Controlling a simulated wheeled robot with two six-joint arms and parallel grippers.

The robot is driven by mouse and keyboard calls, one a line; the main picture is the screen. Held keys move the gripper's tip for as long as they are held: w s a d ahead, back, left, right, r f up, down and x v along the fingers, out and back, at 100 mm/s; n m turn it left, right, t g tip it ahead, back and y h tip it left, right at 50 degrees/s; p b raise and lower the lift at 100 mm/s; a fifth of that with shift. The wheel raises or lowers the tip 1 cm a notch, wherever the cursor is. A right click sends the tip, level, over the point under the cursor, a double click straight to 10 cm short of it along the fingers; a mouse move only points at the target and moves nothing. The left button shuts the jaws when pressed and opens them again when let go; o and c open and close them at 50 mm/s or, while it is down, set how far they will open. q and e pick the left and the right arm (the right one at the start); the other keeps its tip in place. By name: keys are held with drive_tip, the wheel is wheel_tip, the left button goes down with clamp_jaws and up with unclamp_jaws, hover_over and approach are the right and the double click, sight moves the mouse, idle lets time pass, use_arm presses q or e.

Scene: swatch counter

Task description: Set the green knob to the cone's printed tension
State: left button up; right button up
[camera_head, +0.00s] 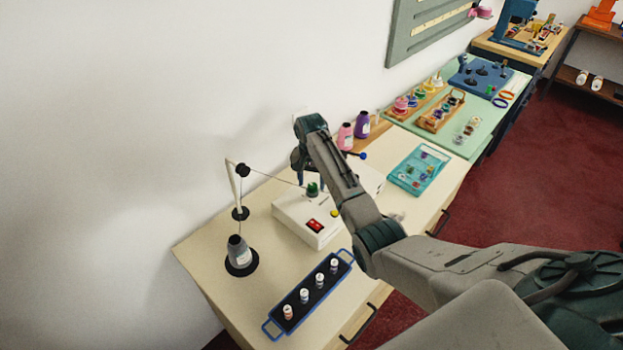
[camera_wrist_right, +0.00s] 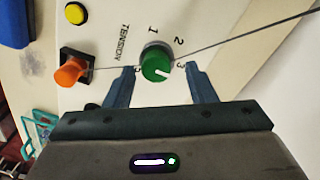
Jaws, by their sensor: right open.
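The green knob (camera_wrist_right: 156,66) sits on a white machine box (camera_head: 309,221) in the head view; its dial is printed TENSION with 1, 2 and 3 legible. A small white mark on the knob lies at its right side in the right wrist view, near the 3. My right gripper (camera_wrist_right: 161,76) is open, with one finger on each side of the knob, apparently not touching it. In the head view the knob (camera_head: 313,188) shows below the gripper. The grey cone (camera_head: 238,251) stands on a black disc at the left; its label is too small to read. My left gripper is out of view.
A thread runs from the guide post (camera_head: 236,190) to the machine, and passes close to the knob. A blue-handled tray (camera_head: 305,313) of small bottles stands in front.

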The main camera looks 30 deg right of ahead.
drive_tip(key=shift+s+f, duration=0.2)
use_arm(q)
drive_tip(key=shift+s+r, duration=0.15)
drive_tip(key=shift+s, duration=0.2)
use_arm(e)
drive_tip(key=shift+s, duration=0.2)
drive_tip(key=shift+w+f, duration=0.15)
drive_tip(key=c, duration=1)
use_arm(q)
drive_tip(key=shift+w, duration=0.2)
use_arm(e)
drive_tip(key=shift+o, duration=0.2)
drive_tip(key=shift+n, duration=0.3)
drive_tip(key=n, duration=1.1)
